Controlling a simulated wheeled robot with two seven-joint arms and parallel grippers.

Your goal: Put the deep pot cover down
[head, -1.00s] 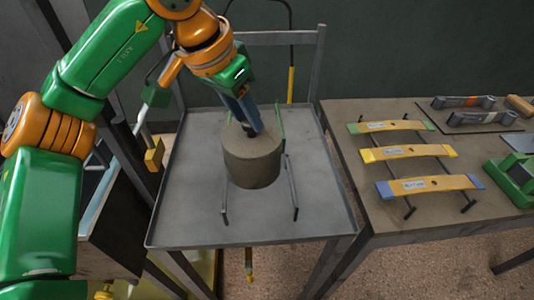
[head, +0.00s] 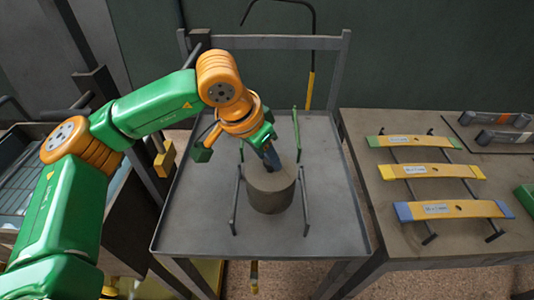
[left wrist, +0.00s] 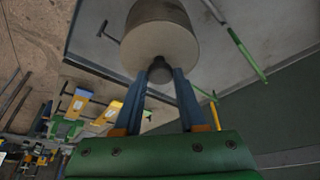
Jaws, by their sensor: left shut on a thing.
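The deep pot cover (head: 271,192) is a grey-brown cylinder with a dark knob on top. It is over the grey metal tray table in the head view, between thin upright rods. My left gripper (head: 270,158) comes down from above and is shut on its knob. In the left wrist view the blue fingers (left wrist: 163,82) close around the dark knob, and the cover (left wrist: 160,38) hangs beyond them. I cannot tell whether its underside touches the tray. My right gripper is not in view.
The grey tray table (head: 190,225) has a raised rim and several dark and green rods (head: 304,200) standing beside the cover. A table (head: 395,235) to the right bears leaf springs (head: 432,171) on racks. The tray's left part is clear.

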